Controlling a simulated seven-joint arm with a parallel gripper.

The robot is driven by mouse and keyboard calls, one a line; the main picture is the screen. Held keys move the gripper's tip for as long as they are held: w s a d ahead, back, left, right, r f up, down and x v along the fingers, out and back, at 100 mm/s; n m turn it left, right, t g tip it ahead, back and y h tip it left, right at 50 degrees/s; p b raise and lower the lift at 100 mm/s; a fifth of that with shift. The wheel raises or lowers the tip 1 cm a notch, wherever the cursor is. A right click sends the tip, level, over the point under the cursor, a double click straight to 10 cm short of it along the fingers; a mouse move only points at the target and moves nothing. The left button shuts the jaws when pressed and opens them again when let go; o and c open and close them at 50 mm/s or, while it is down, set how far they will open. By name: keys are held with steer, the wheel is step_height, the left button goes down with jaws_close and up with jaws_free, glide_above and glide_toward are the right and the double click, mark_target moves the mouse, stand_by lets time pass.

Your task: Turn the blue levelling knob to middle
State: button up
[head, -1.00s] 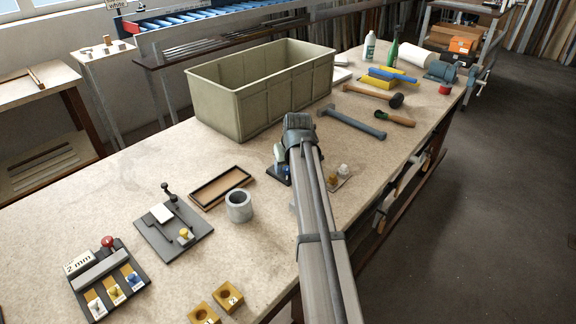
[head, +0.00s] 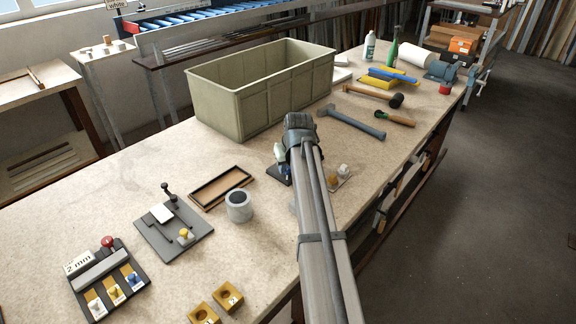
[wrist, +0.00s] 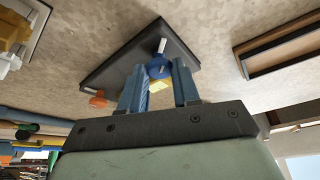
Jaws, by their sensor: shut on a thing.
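The blue levelling knob (wrist: 158,68) shows in the wrist view on a dark base plate (wrist: 112,68), with a pale pointer or stem sticking out from it. My gripper (wrist: 160,84) has its two blue fingers on either side of the knob and is shut on it. A small yellow piece lies just below the knob between the fingers, and an orange knob (wrist: 97,99) sits at the plate's left corner. In the head view my gripper and arm hide most of this plate (head: 286,178). I cannot tell the knob's exact setting.
A large olive crate (head: 262,92) stands behind my gripper. A shallow wooden tray (head: 221,187) and a grey cup (head: 239,206) are to the left. A hammer (head: 352,124) lies to the right. The bench front at lower left holds other fixtures.

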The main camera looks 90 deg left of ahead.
steer(key=n+g, duration=0.1)
steer(key=n, duration=0.1)
steer(key=n+h, duration=0.1)
steer(key=n, duration=0.2)
steer(key=shift+w+a+g, duration=0.15)
steer(key=shift+w+g, duration=0.05)
steer(key=shift+g, duration=0.2)
steer(key=n+g+h, duration=0.1)
steer(key=n, duration=0.3)
steer(key=shift+a+n, duration=0.1)
steer(key=shift+n, duration=0.3)
steer(key=shift+n+h, duration=0.3)
steer(key=o, duration=1)
steer(key=shift+o, duration=0.2)
steer(key=shift+w, duration=0.1)
steer(key=v, duration=1.3)
steer(key=shift+w+r, duration=0.2)
steer(key=shift+r, duration=0.15)
